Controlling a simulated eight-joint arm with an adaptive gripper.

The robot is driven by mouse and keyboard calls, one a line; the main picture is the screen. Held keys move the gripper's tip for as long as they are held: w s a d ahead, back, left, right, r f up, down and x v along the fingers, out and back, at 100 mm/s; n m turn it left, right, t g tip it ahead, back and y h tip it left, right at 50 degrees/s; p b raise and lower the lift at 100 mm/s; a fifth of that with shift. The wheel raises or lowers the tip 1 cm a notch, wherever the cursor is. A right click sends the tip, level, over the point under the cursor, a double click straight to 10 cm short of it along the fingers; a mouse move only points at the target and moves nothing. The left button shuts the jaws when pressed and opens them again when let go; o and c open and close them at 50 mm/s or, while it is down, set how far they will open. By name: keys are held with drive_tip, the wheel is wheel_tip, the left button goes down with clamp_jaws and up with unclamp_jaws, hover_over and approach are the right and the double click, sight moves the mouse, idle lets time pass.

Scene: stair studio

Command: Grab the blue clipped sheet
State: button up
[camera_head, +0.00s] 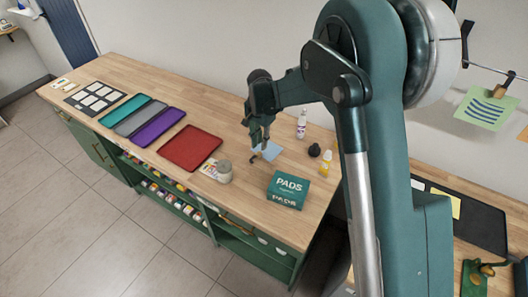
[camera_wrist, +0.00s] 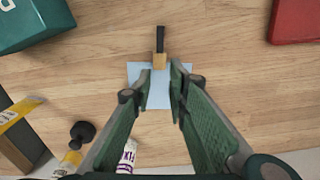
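The blue clipped sheet (camera_wrist: 158,96) lies on the wooden worktop, with a small clip (camera_wrist: 160,60) with a wooden part and a black end at its edge. In the head view the sheet (camera_head: 270,151) is partly hidden by my gripper. My gripper (camera_wrist: 160,72) is above the sheet in the wrist view, its two green fingers apart on either side of the sheet's middle. The fingertips are just short of the clip's wooden part, and nothing is visibly held between them. In the head view my gripper (camera_head: 259,146) points down at the worktop.
Bare wood surrounds the sheet.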

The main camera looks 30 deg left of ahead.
sight(260, 152)
drive_tip(key=shift+s+f, duration=0.1)
drive_tip(key=shift+f, duration=2.35)
drive_tip(key=shift+c, duration=0.5)
drive_tip(key=shift+c, duration=1.2)
drive_tip(key=shift+r, duration=0.2)
wheel_tip(260, 152, up, 10)
drive_tip(key=shift+f, duration=0.15)
